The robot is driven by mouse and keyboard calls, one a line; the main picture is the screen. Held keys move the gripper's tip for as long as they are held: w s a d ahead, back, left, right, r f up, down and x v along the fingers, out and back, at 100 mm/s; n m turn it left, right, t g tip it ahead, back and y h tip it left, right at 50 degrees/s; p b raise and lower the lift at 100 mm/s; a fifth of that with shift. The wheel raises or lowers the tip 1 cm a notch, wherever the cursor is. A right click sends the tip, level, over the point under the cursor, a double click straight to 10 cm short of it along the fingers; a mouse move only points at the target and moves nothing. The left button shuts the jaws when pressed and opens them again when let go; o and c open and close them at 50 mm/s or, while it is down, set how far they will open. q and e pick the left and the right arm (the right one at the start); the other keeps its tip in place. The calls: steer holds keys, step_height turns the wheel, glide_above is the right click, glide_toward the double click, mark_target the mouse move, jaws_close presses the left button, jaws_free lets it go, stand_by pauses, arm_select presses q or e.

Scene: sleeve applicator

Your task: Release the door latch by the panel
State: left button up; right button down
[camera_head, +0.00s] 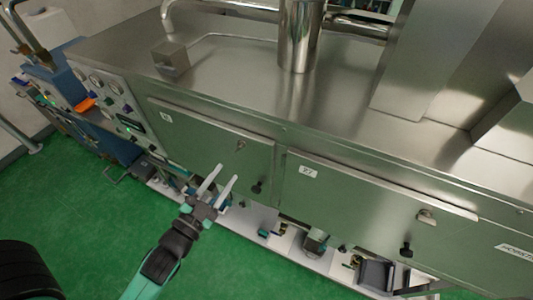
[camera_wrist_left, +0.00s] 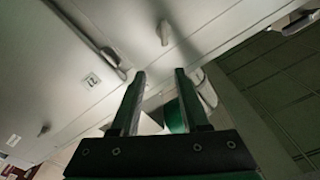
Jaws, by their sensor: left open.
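A steel cabinet has two grey-green front doors. The left door (camera_head: 205,140), beside the gauge panel (camera_head: 115,105), has a small silver latch (camera_head: 240,145) near its upper right and a black knob (camera_head: 257,187) below it. The right door (camera_head: 355,207) has a similar silver latch (camera_head: 427,215) and black knob (camera_head: 406,249). My left gripper (camera_head: 225,173) is open and empty in front of the left door, below its latch. In the left wrist view, the open fingers (camera_wrist_left: 160,73) point toward a pale latch (camera_wrist_left: 163,32), apart from it. My right gripper is not in view.
Pipes and fittings sit on a pale ledge (camera_head: 262,222) below the doors. A steel column (camera_head: 299,35) and a small steel box (camera_head: 170,58) stand on the cabinet top. The green floor (camera_head: 60,200) in front is clear at left.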

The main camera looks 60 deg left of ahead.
mark_target(238, 150)
arm_select(q)
steer(key=shift+g, duration=0.4)
steer(key=w+a+p, duration=0.1)
steer(key=w+a, duration=0.1)
steer(key=w+a+f+p, duration=0.1)
steer(key=w+a, duration=0.1)
steer(key=w+a+p, duration=0.1)
steer(key=w+a, duration=0.2)
steer(key=shift+f, duration=0.25)
steer(key=shift+w+a+f, duration=0.1)
steer(key=shift+w+a, duration=0.1)
steer(key=shift+w, duration=0.15)
jaws_close()
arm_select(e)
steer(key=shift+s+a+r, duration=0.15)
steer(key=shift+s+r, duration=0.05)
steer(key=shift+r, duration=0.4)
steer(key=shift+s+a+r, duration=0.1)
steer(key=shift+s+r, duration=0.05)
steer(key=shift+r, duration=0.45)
